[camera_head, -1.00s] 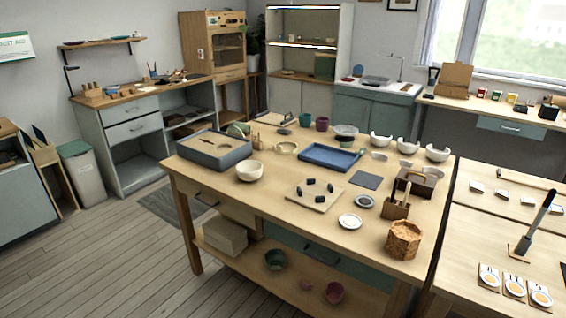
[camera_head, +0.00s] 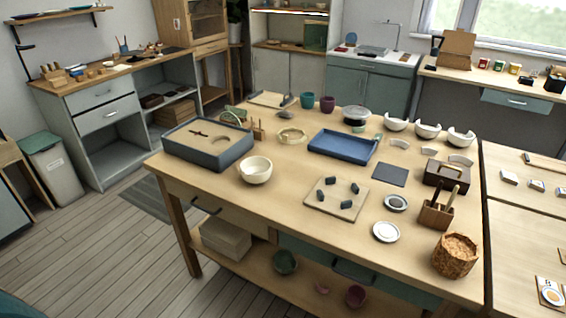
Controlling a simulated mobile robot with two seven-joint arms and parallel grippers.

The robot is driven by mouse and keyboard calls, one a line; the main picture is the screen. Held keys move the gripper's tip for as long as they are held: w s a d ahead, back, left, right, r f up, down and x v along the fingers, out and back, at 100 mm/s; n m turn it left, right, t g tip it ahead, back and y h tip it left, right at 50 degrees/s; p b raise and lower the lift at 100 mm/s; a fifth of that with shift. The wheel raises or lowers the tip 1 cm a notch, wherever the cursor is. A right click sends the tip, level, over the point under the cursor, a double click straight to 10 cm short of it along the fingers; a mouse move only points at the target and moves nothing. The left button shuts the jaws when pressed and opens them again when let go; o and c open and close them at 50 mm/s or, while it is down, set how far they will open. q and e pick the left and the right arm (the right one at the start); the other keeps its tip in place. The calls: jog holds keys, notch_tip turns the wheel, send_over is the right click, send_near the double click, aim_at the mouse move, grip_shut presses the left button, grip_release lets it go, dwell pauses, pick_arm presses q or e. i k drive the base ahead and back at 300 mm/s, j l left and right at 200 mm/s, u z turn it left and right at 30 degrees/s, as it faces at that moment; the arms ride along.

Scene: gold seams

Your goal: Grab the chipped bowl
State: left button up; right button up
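A cream bowl (camera_head: 256,170) stands upright near the left front part of the wooden table (camera_head: 290,218), with what looks like a notch in its rim. Three white bowls stand in a row at the table's back right: a left one (camera_head: 396,124), a middle one (camera_head: 427,131) and a right one (camera_head: 460,138). Their rims show dips or gaps, and several curved white pieces (camera_head: 460,160) lie in front of them. Neither of my grippers is in view.
A grey sand tray (camera_head: 207,145) stands left of the cream bowl. A board with dark blocks (camera_head: 337,198) lies to its right, a blue tray (camera_head: 341,147) behind. The tabletop just in front of the bowl is clear. Floor (camera_head: 140,245) is open at left.

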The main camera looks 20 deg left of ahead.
aim_at(256, 170)
jog(key=i+j+z, duration=0.25)
jog(key=j+z, duration=0.2)
jog(key=j, duration=0.15)
jog(key=i+j+z, duration=0.1)
jog(key=j+z, duration=0.15)
jog(key=j, duration=0.1)
